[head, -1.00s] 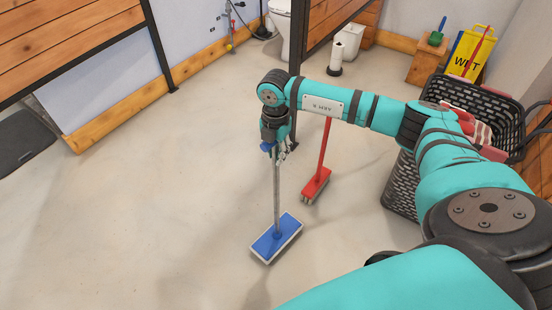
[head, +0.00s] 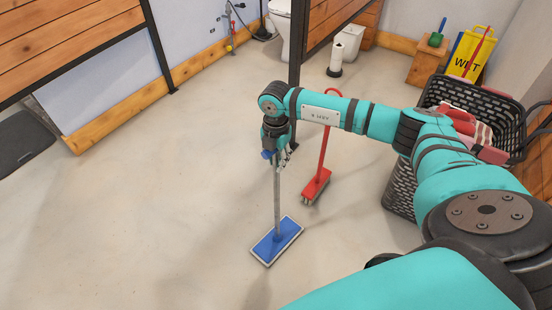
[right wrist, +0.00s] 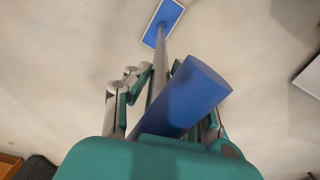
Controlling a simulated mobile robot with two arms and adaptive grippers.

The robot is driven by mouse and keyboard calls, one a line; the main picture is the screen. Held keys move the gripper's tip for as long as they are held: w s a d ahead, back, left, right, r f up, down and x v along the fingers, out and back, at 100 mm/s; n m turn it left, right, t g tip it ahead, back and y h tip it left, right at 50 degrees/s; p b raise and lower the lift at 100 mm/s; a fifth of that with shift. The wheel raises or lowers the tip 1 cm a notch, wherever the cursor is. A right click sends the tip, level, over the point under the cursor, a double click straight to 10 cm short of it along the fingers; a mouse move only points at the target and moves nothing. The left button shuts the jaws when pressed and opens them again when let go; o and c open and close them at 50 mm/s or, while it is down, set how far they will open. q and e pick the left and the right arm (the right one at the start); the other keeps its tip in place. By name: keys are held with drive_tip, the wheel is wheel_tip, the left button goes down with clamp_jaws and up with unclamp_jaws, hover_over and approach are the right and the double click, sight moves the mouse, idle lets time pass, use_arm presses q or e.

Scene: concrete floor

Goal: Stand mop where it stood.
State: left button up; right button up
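The mop has a flat blue head (head: 276,241) with a pale edge and a thin grey pole (head: 277,200). It stands nearly upright over open floor; I cannot tell whether the head touches the floor. My right gripper (head: 280,157) is at the upper end of the pole, below my bent arm. In the right wrist view, its fingers (right wrist: 160,85) close on both sides of the pole. The thick blue grip end (right wrist: 190,95) points toward that camera, and the blue head (right wrist: 162,22) shows at the far end. My left gripper is not in view.
A red broom (head: 316,186) stands just right of the mop, partly behind my arm. A black basket (head: 400,190) with cloths is at the right. A wooden partition with a black post (head: 295,75) stands behind.

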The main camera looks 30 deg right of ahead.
drive_tip(key=o, duration=0.5)
drive_tip(key=shift+c, duration=0.2)
